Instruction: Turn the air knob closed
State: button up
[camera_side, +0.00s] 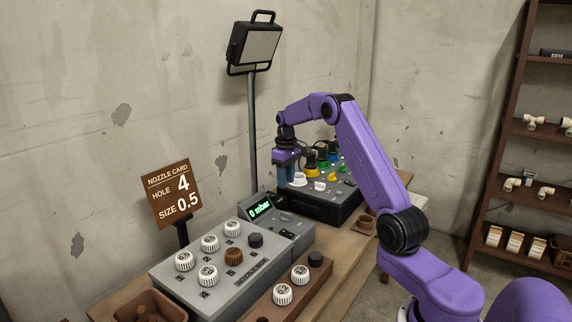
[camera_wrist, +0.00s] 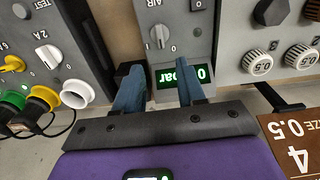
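The air knob (camera_wrist: 158,36) is a small light-grey knob on a grey panel marked AIR, at the top middle of the wrist view. Marks 1 and 0 are printed beside it; I cannot tell for sure which one it points at. My gripper (camera_wrist: 160,88) is open and empty, its two blue fingers apart, with the knob beyond the tips and not touched. The knob is too small to make out clearly there.
A green display (camera_side: 260,209) reads 0 mbar. The nozzle box (camera_side: 222,290) holds several white nozzles and a brown one. The dark case (camera_side: 318,207) carries coloured plugs and a white socket (camera_wrist: 77,94). A nozzle card (camera_side: 173,194) shows hole 4, size 0.5. A lamp (camera_side: 254,47) stands behind.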

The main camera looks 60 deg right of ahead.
jog(key=shift+r, duration=2.6)
jog(key=shift+a, duration=0.1)
jog(key=s+a+r+n, duration=0.1)
jog(key=a+n, duration=0.1)
jog(key=a, duration=0.7)
jog(key=s+a+r+n, duration=0.1)
jog(key=a+r, duration=0.1)
jog(key=a, duration=0.7)
jog(key=s+a+n, duration=0.3)
jog(key=s+a, duration=0.5)
jog(key=a, duration=0.4)
jog(key=s+a+n, duration=0.2)
jog(key=s+a, duration=0.1)
jog(key=s, duration=0.5)
jog(key=s+a+n, duration=0.1)
jog(key=s+a, duration=0.2)
jog(key=s, duration=0.4)
jog(key=s+d+f+n, duration=0.2)
jog(key=s+f+n, duration=0.1)
jog(key=s, duration=1)
jog(key=shift+s+d+f, duration=0.2)
jog(key=shift+s+f, duration=0.05)
jog(key=shift+f, duration=0.1)
